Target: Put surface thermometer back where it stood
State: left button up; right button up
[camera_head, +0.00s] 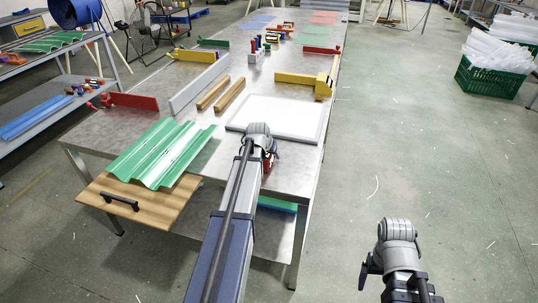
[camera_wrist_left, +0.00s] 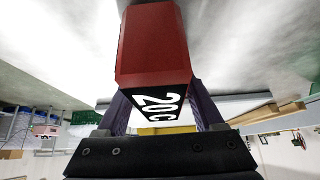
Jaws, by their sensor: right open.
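The surface thermometer is a red block with a black face reading "20C"; it fills the upper middle of the left wrist view (camera_wrist_left: 152,45). My left gripper (camera_wrist_left: 160,112) has a dark finger on each side of it and is shut on it. In the head view a little red of the thermometer (camera_head: 270,161) shows beside my left wrist, over the near right part of the metal table (camera_head: 222,172). My arm hides most of it there. I cannot tell whether it touches the table. My right gripper (camera_head: 393,268) is open and empty, over the floor right of the table.
A white framed panel (camera_head: 285,117) lies just beyond my left wrist. A green corrugated sheet (camera_head: 160,155) lies at the left front, over a wooden board with a handle (camera_head: 140,205). Two wooden bars (camera_head: 228,95) and a yellow gauge (camera_head: 325,83) lie farther back.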

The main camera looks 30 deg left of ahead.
pick_arm(q)
jog(key=shift+o, duration=0.8)
jog(key=shift+r, duration=0.25)
jog(key=p+v, duration=1)
jog(key=v, duration=0.2)
jog(key=shift+f, duration=0.1)
